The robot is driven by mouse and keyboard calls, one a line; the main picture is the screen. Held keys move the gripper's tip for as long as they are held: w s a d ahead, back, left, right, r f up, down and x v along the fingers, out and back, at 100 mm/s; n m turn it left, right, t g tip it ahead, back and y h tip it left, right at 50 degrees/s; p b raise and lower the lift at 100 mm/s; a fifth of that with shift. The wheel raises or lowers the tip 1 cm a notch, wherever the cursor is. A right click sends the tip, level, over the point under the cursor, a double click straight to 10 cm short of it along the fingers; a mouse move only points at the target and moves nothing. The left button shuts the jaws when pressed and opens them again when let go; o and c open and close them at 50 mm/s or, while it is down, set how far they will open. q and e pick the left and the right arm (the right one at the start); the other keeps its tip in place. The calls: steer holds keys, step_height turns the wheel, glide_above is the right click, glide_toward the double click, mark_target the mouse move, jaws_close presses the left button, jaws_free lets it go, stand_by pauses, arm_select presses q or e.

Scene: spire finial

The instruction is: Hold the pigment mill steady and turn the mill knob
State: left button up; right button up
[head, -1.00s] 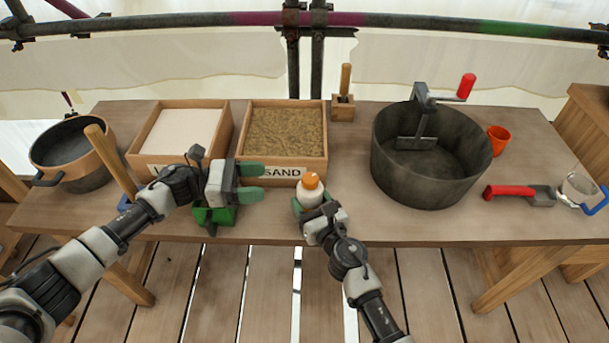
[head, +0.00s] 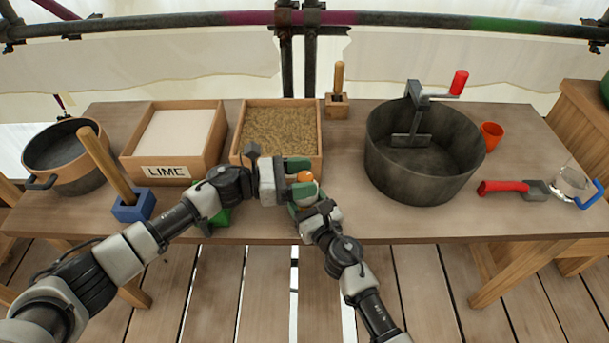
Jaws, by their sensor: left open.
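The pigment mill's orange mill knob (head: 305,177) shows near the front middle of the table, below the sand box. The mill's pale body is mostly hidden behind my grippers. My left gripper (head: 302,179) is open, with its green fingers on the far and near sides of the knob; I cannot tell whether they touch it. My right gripper (head: 306,205) is at the mill's body from the front, with a green pad against its left side, and appears shut on it.
A lime box (head: 166,172) and a sand box (head: 233,152) stand behind my grippers. A green object (head: 222,214) lies partly under my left arm. A blue-based tool (head: 134,207) stands left. A grey tub (head: 425,180) with a red-handled crank is right.

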arm_select(q)
steer(key=shift+d, duration=0.1)
steer(key=shift+c, duration=0.4)
steer(key=c, duration=0.9)
steer(key=shift+o, duration=0.2)
steer(key=shift+w+m+g, duration=0.1)
steer(key=shift+m+g, duration=1.3)
steer(key=shift+g, duration=0.6)
steer(key=shift+m+g, duration=1)
steer(key=shift+g, duration=0.7)
steer(key=o, duration=0.9)
steer(key=shift+o, duration=0.2)
